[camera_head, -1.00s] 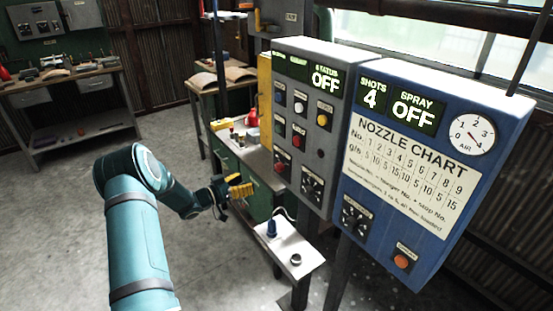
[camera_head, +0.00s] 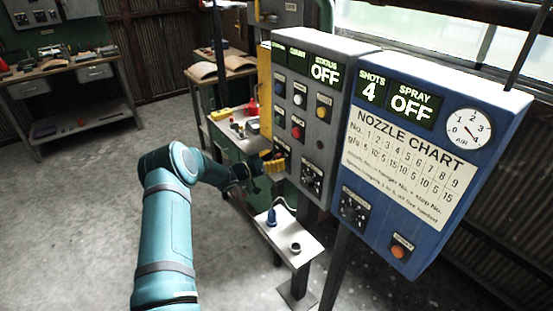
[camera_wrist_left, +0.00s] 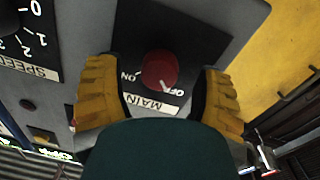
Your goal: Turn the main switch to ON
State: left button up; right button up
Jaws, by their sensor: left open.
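The main switch is a red round knob (camera_wrist_left: 160,70) on a black plate marked MAIN, ON and OFF, seen upside down in the left wrist view. A white mark on the knob lies by the OFF label. My left gripper (camera_wrist_left: 159,88) is open, with one yellow finger on each side of the knob and a gap on both sides. In the head view my left gripper (camera_head: 273,164) is at the lower left of the grey control box (camera_head: 325,150) and partly hides the switch plate. The box's status display (camera_head: 325,71) reads OFF. My right gripper is not in view.
The speed dial (camera_head: 311,176) is close beside the main switch, with several push buttons above. A blue spray box (camera_head: 440,225) stands to the right. A small shelf (camera_head: 291,240) with a blue-handled item (camera_head: 272,217) is below my gripper. Open floor lies to the left.

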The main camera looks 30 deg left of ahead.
pick_arm(q)
jog(key=shift+w+d, duration=0.15)
jog(key=shift+w, duration=0.05)
grip_shut()
jog(key=m+b, duration=0.4)
jog(key=b, duration=0.3)
jog(key=shift+f+m, duration=0.15)
jog(key=shift+m, duration=0.15)
jog(key=m+b, duration=0.5)
jog(key=b, duration=0.2)
jog(key=shift+d+y, duration=0.1)
jog(key=shift+y, duration=0.2)
jog(key=m+b, duration=0.3)
jog(key=b, duration=0.1)
jog(key=shift+m, duration=0.4)
jog(key=shift+r+m+b, duration=0.2)
jog(key=shift+m+b, duration=0.5)
jog(key=shift+m, duration=1.3)
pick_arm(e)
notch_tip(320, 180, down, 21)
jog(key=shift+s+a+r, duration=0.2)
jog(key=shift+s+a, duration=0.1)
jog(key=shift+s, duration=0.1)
